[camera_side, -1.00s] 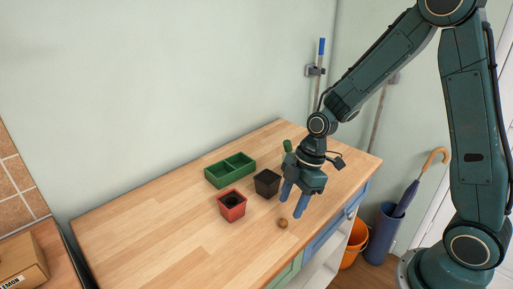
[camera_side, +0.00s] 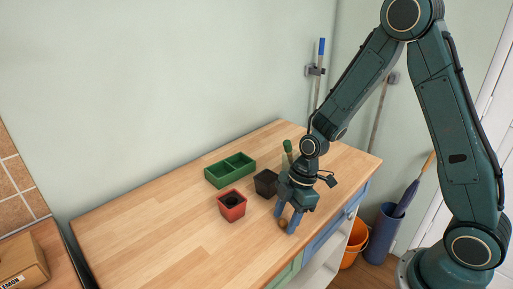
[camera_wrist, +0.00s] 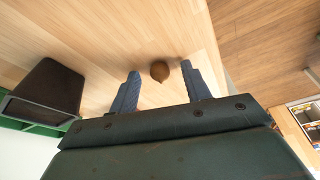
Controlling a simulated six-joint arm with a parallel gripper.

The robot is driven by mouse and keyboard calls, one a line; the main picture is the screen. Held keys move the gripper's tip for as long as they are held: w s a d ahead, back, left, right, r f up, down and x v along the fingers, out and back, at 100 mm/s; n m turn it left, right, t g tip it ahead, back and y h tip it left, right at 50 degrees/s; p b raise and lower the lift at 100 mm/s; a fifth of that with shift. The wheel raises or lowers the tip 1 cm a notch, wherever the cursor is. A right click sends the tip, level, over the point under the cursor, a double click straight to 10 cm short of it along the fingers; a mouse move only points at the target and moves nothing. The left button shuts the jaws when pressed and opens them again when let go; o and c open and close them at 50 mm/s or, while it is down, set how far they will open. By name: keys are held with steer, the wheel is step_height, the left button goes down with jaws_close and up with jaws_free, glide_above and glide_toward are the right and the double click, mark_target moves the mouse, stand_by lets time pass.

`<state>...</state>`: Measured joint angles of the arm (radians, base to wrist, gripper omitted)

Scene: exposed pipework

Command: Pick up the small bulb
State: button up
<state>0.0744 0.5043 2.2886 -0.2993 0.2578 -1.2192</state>
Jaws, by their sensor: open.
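The small bulb (camera_wrist: 160,71) is round and brown and lies on the wooden worktop (camera_side: 160,220). In the wrist view it sits just ahead of my fingertips, about midway between them. In the side view the bulb (camera_side: 282,224) is low by my fingers, near the worktop's front edge, and partly hidden by a finger. My gripper (camera_side: 284,219) points down, its blue fingers apart with nothing held between them. The wrist view also shows my gripper (camera_wrist: 160,72) open around the line to the bulb.
A black pot (camera_side: 265,182) stands close behind my gripper, with a red pot (camera_side: 232,206) to its left. A green two-part tray (camera_side: 230,178) lies behind them. A green-handled thing (camera_side: 288,147) stands behind my gripper. The worktop's left side is clear.

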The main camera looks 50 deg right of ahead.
mark_target(286, 219)
stand_by(0.3)
jaws_close()
steer(key=shift+r, duration=0.1)
step_height(286, 219, up, 20)
stand_by(1.0)
steer(key=shift+w, duration=0.15)
stand_by(0.5)
